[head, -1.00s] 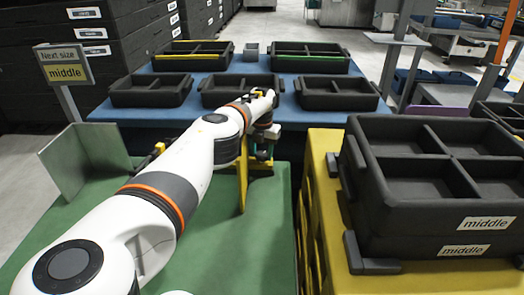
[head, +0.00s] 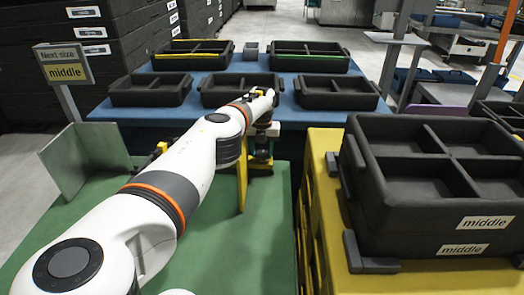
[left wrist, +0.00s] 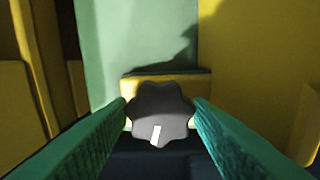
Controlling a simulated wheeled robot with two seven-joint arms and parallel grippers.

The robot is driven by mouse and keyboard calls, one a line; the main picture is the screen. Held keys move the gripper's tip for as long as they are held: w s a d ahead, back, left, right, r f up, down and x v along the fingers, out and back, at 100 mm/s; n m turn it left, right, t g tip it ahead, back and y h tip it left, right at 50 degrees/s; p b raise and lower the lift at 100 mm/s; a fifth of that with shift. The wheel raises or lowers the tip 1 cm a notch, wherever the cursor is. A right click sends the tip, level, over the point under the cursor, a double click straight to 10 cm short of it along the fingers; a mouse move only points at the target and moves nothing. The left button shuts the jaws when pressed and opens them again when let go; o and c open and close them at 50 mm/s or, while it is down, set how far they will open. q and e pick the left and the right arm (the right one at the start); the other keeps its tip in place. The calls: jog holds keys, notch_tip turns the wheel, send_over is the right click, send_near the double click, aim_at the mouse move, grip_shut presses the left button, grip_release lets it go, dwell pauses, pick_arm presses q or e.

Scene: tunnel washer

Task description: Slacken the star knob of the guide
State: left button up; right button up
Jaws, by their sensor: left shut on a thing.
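The star knob (left wrist: 160,108) is dark grey with a lobed rim and a white mark near its lower edge in the left wrist view. My left gripper (left wrist: 160,115) has its green fingers closed on the knob from both sides. In the head view the left gripper (head: 263,152) points down at the far right part of the green table, and my arm and hand mostly hide the knob. The guide's upright yellow plate (head: 242,182) stands beside the gripper. A yellow part (left wrist: 165,84) lies just behind the knob in the wrist view. My right gripper is not in view.
A grey angled plate (head: 82,165) stands on the green table (head: 225,255) at left. A yellow stand (head: 325,230) with stacked dark "middle" trays (head: 440,225) is close on the right. A blue table (head: 235,68) with several trays lies behind. The table front is clear.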

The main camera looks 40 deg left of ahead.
pick_arm(q)
jog(key=o, duration=1)
